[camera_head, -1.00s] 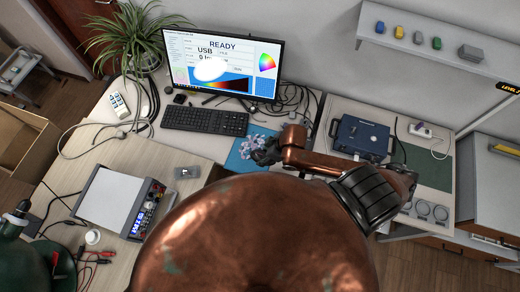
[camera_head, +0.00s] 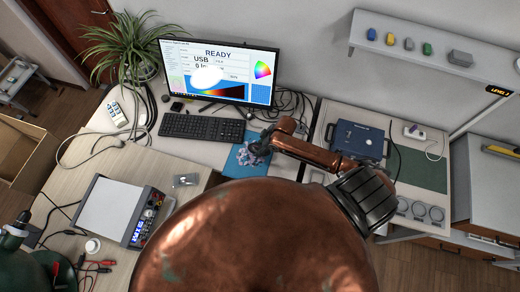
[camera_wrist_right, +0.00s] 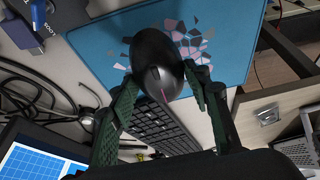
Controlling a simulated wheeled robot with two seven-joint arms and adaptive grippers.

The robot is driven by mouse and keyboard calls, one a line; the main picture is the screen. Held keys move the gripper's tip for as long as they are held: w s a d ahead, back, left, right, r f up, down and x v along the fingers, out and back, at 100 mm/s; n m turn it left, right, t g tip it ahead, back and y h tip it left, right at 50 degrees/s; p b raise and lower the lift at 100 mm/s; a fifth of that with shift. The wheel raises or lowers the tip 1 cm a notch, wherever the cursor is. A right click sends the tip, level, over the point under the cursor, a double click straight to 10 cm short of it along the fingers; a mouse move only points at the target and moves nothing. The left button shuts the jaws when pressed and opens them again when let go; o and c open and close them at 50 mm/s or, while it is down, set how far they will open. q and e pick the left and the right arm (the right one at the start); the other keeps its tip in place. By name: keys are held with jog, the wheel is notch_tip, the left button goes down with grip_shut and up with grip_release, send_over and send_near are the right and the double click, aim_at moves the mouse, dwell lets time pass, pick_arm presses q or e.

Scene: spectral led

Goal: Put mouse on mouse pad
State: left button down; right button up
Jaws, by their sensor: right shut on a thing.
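The mouse (camera_wrist_right: 153,62) is dark and rounded, and shows clearly in the right wrist view. My right gripper (camera_wrist_right: 164,84) is shut on it, one finger on each side. The mouse pad (camera_wrist_right: 100,42) is blue with a pink and white shard print, and lies behind the mouse in that view. In the head view the mouse pad (camera_head: 236,164) lies right of the keyboard, with my right gripper (camera_head: 259,146) over its upper right part. The mouse is hard to make out there. Whether it touches the pad, I cannot tell. My left gripper is not visible.
The keyboard (camera_head: 202,127) and monitor (camera_head: 219,70) stand left of and behind the pad. Cables (camera_head: 292,102) lie behind it. A blue case (camera_head: 357,139) stands to the right. A bench instrument (camera_head: 119,210) sits at the front left.

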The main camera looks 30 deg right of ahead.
jog(key=shift+w+d+f, duration=0.1)
jog(key=shift+w+f, duration=0.1)
jog(key=shift+f, duration=0.05)
jog(key=shift+w+f, duration=0.15)
jog(key=shift+f, duration=1.6)
jog(key=o, duration=1.2)
jog(key=v, duration=1.2)
